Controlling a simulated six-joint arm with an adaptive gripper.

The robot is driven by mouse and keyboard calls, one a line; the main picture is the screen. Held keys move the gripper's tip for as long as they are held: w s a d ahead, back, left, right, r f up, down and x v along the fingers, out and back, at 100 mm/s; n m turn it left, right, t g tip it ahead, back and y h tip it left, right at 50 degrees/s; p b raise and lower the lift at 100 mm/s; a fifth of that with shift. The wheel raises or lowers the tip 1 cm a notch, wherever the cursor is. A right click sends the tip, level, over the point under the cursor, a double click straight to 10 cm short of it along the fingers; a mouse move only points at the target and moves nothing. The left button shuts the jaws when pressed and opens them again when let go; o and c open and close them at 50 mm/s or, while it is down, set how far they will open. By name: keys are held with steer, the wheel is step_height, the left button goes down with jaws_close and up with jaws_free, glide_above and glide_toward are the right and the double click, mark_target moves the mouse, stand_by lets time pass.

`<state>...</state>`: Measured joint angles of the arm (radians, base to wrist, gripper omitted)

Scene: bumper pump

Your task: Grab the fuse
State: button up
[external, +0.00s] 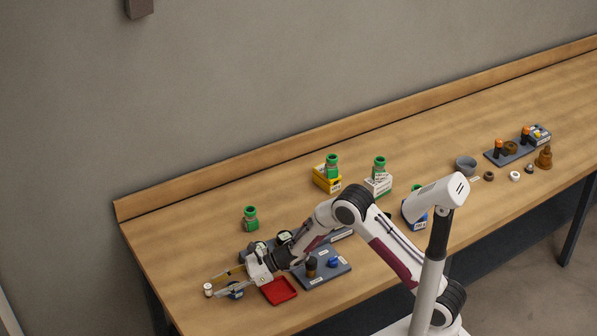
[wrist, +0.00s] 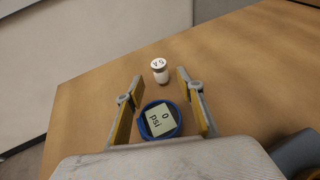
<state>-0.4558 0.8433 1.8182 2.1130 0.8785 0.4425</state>
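The fuse is a small white cylinder with "5A" on its cap. It stands upright on the table in the wrist view (wrist: 160,71) and near the table's left end in the external view (external: 208,289). My gripper (external: 215,287) is open, with its two yellow-padded fingers (wrist: 160,80) pointing toward the fuse. The fuse appears just ahead of the fingertips, about centred between them, and not held. I cannot tell the exact gap or height.
A blue-rimmed gauge reading "0 psi" (wrist: 161,120) shows between the fingers, nearer the palm; it also shows in the external view (external: 236,291). A red tray (external: 279,291) lies right of the gripper. A green-capped bottle (external: 250,218) stands behind. Bare wood surrounds the fuse.

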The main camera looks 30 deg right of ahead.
mark_target(208, 291)
steer(key=shift+x, duration=2.6)
steer(key=shift+d+f, duration=0.1)
steer(key=shift+f, duration=0.1)
steer(key=shift+w, duration=0.1)
steer(key=c, duration=1)
